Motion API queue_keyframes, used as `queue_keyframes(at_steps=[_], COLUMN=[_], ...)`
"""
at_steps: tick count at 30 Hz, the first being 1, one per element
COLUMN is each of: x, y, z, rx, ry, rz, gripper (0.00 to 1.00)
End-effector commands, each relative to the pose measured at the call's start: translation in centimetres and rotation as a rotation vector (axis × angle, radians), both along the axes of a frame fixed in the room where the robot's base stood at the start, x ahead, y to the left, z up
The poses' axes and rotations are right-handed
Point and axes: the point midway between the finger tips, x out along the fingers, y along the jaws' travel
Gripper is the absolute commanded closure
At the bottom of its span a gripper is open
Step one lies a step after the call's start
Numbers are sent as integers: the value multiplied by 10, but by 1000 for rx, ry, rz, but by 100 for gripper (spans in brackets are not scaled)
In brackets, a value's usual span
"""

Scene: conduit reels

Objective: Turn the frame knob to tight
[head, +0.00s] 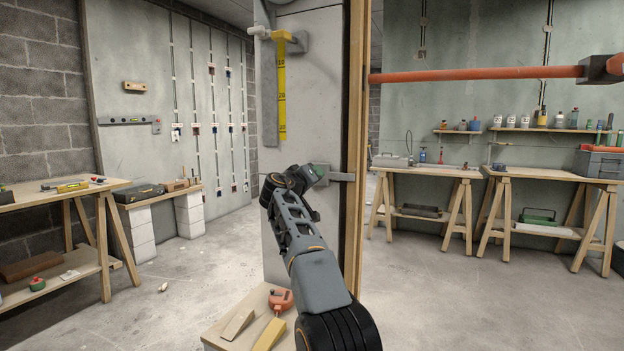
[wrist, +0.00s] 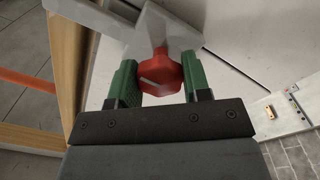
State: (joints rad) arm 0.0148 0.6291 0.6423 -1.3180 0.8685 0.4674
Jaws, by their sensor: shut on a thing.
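The frame knob (wrist: 160,72) is a red lobed knob with a pale line across its face, seen in the wrist view. It sits on a grey metal bracket (wrist: 150,28) by the wooden frame edge. My gripper (wrist: 158,88) has its green fingers on either side of the knob and is shut on it. In the head view my gripper (head: 315,172) reaches the grey bracket (head: 342,177) on the panel's right side. The knob is hidden there behind my arm.
A wooden upright (head: 357,120) runs along the panel's right edge. An orange bar (head: 475,74) extends to the right above. A low wooden stand (head: 228,332) holds an orange tool and wooden wedges. Workbenches stand left and right, with open floor between.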

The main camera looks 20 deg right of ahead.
Motion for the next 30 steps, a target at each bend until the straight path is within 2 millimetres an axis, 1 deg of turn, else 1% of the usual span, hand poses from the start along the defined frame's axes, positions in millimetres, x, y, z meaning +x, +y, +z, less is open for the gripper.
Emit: queue_keyframes(at_steps=[1,8,17,20,23,30], x=[0,0,-2,-8,-20,-52], y=[0,0,2,9,22,60], z=[0,0,0,-1,-3,-2], rx=[-1,-1,-1,0,-1,-1], ry=[-1,0,0,-1,-1,-1], rz=[1,1,1,2,3,5], gripper=[53,31,30,30,30,30])
